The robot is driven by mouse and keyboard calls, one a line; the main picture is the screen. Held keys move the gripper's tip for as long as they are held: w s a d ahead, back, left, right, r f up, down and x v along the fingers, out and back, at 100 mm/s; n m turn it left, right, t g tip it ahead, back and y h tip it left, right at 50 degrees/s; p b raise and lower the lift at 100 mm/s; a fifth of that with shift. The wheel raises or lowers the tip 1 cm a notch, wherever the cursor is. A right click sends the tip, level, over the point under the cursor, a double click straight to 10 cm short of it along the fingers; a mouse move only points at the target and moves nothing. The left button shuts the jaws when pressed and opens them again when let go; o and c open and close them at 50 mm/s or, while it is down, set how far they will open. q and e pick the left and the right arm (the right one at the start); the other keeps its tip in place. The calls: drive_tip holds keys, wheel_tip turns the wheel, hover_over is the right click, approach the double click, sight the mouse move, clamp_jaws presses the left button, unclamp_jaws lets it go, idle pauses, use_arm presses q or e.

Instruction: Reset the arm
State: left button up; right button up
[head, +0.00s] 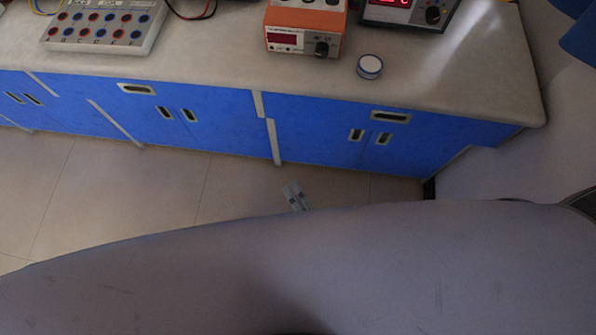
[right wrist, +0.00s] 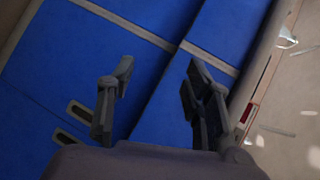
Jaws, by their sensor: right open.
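In the right wrist view my right gripper (right wrist: 160,82) is open, with its two dark fingers wide apart and nothing between them. Blue cabinet fronts lie behind the fingers. In the head view a large grey shape, likely part of my own arm or body, fills the bottom and hides most of the floor. A small pale grey piece sticks up over its edge in front of the cabinets; I cannot tell for sure whether it is my right gripper. My left gripper is not in view.
A pale worktop (head: 210,62) on blue cabinets (head: 225,118) runs across the back. On it stand a button box (head: 105,24), an orange instrument (head: 304,28), a dark meter (head: 408,14) and a small round white-and-blue container (head: 370,66). Tiled floor (head: 110,185) is clear at left.

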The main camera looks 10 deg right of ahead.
idle(0.4)
drive_tip(key=s+d+f+n+g+h, duration=0.1)
drive_tip(key=s+d+f+n+g, duration=0.35)
drive_tip(key=f, duration=0.45)
drive_tip(key=s+d+f+n+g+h, duration=0.1)
drive_tip(key=s+d+f+n+g, duration=0.35)
drive_tip(key=f, duration=0.45)
drive_tip(key=s+d+f+n+g+h, duration=0.1)
drive_tip(key=s+d+f+n+g, duration=0.1)
drive_tip(key=s+d+f, duration=0.2)
drive_tip(key=s+d+f+n+g+h+p, duration=0.1)
drive_tip(key=s+d+f+n, duration=0.2)
drive_tip(key=s+d, duration=0.4)
drive_tip(key=shift+s+f+n+g+h, duration=0.3)
drive_tip(key=shift+s+f+g+h, duration=0.1)
drive_tip(key=shift+s, duration=0.75)
